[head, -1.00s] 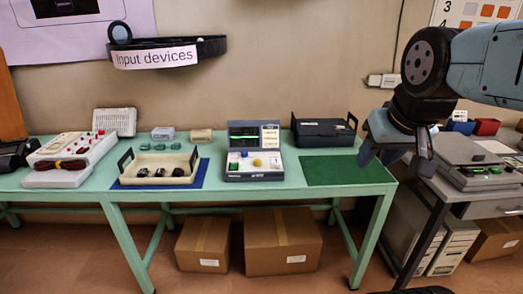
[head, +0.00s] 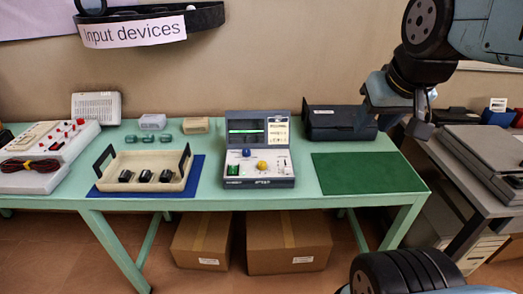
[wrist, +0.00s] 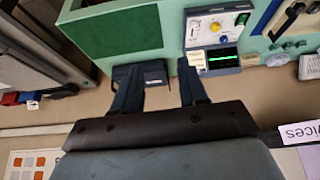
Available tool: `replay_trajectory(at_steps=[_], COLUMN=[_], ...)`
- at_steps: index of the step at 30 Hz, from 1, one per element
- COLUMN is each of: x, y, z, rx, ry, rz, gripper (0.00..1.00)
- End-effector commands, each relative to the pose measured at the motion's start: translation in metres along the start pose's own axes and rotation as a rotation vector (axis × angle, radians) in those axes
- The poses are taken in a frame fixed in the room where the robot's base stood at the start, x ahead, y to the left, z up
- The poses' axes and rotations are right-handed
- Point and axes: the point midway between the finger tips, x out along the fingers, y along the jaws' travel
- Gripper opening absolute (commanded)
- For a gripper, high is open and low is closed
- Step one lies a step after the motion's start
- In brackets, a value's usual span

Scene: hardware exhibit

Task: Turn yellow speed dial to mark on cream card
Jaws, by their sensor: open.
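The yellow speed dial (head: 262,166) sits on the sloped light panel of a dark blue and grey device (head: 258,183) on the green table. The cream card (head: 278,131) is at the upper right of the device, beside a dark screen with a green trace; its mark is too small to read. The dial also shows in the wrist view (wrist: 214,27), with the cream card (wrist: 196,57) below it.
A blue knob (head: 246,153) and a green switch (head: 233,170) share the panel. A dark handled case (head: 335,121) stands behind a bare green mat (head: 368,173). A cream tray (head: 112,186) with several black items is at left. Another bench (head: 470,199) stands at right.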

Motion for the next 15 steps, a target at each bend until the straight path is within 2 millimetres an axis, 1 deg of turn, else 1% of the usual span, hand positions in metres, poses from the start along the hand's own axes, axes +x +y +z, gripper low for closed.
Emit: replay_trajectory(at_steps=[6,10,11,13,15], x=[0.000,0.001,0.001,0.004,0.010], y=[0.000,-0.001,-0.002,-0.004,-0.010], z=[0.000,-0.003,-0.005,-0.012,-0.022], rx=[0.000,0.007,0.012,0.034,0.065], ry=[0.000,-0.005,-0.009,-0.025,-0.048], rz=[0.000,-0.005,-0.008,-0.018,-0.032], gripper=[0.43,0.56,0.58,0.58,0.58])
